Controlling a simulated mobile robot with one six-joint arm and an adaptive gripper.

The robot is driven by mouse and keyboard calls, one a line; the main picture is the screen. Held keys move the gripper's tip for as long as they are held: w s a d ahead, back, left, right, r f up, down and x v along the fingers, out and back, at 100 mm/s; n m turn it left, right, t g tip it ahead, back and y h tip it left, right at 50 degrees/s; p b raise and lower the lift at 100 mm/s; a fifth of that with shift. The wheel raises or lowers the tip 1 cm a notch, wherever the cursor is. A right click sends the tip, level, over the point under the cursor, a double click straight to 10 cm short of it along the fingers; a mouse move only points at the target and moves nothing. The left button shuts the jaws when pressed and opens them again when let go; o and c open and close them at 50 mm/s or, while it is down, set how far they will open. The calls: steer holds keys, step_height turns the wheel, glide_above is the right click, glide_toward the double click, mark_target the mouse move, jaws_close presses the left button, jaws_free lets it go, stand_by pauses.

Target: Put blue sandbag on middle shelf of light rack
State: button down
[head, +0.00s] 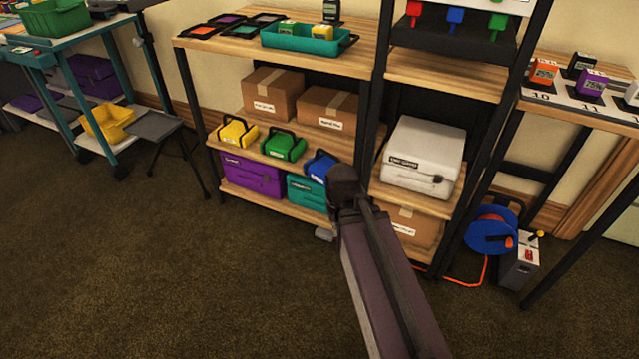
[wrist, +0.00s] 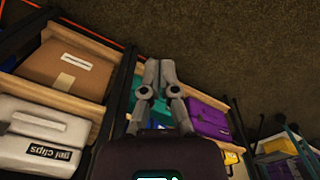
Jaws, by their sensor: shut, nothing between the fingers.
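The blue sandbag (head: 320,165) sits at the right end of the middle shelf (head: 255,145) of the light wood rack, beside a green sandbag (head: 284,147) and a yellow sandbag (head: 238,131). My arm's end covers its right side in the head view. My gripper (wrist: 159,75) shows in the wrist view with its fingers together and nothing between them. It hangs in front of the rack, and its fingertips are hidden in the head view.
Cardboard boxes (head: 272,93) stand behind the sandbags. Purple (head: 250,174) and teal (head: 305,192) bins fill the bottom shelf. A white case (head: 424,157) sits in the dark-posted rack at right. A blue cable reel (head: 491,231) stands on the floor. The carpet at front left is clear.

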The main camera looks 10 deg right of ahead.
mark_target(328, 167)
steer(key=w+a+m, duration=0.1)
steer(key=w+m, duration=0.6)
steer(key=w, duration=1.8)
steer(key=shift+w+a+r, duration=0.15)
steer(key=shift+w+a, duration=0.05)
steer(key=shift+w, duration=0.15)
steer(key=w+d+f+b, duration=0.2)
steer(key=w+f+b, duration=0.1)
steer(key=f+b, duration=0.6)
steer(key=shift+w+d+f+b, duration=0.2)
steer(key=shift+f+b, duration=0.15)
steer(key=shift+f, duration=0.15)
steer(key=shift+s, duration=0.1)
steer(key=w+d, duration=0.1)
steer(key=w, duration=0.1)
steer(key=w+d, duration=0.3)
steer(key=w, duration=0.1)
steer(key=shift+d, duration=0.2)
steer(key=shift+s+a, duration=0.1)
